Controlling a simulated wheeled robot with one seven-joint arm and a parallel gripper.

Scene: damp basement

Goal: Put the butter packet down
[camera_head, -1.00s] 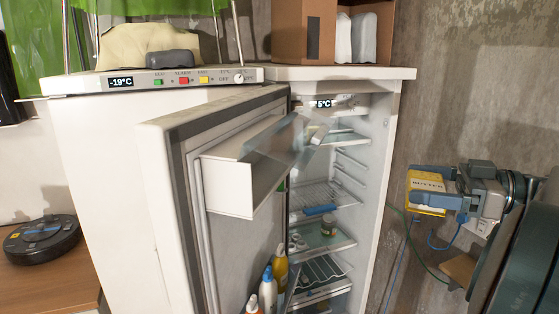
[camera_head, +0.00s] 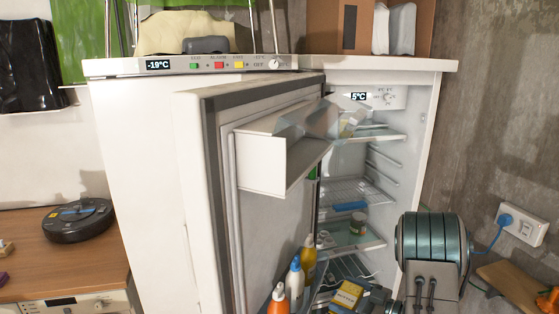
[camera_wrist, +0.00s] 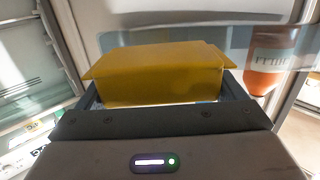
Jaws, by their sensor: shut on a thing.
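The yellow butter packet (camera_wrist: 160,72) is held between the fingers of my gripper (camera_wrist: 165,95) in the wrist view. In the head view the packet (camera_head: 347,294) shows low in the picture, in front of the fridge's lower part, with my gripper (camera_head: 365,298) around it. My arm hides part of the gripper there. The open fridge (camera_head: 440,100) has a door (camera_head: 210,180) swung toward the left. I cannot tell whether the packet touches any surface.
Bottles (camera_head: 295,278) stand in the door's lower rack, close to my gripper. A jar (camera_head: 358,224) stands on a fridge shelf, near a blue item (camera_head: 349,206). A robot vacuum (camera_head: 78,219) sits on the wooden counter (camera_head: 60,262) at left.

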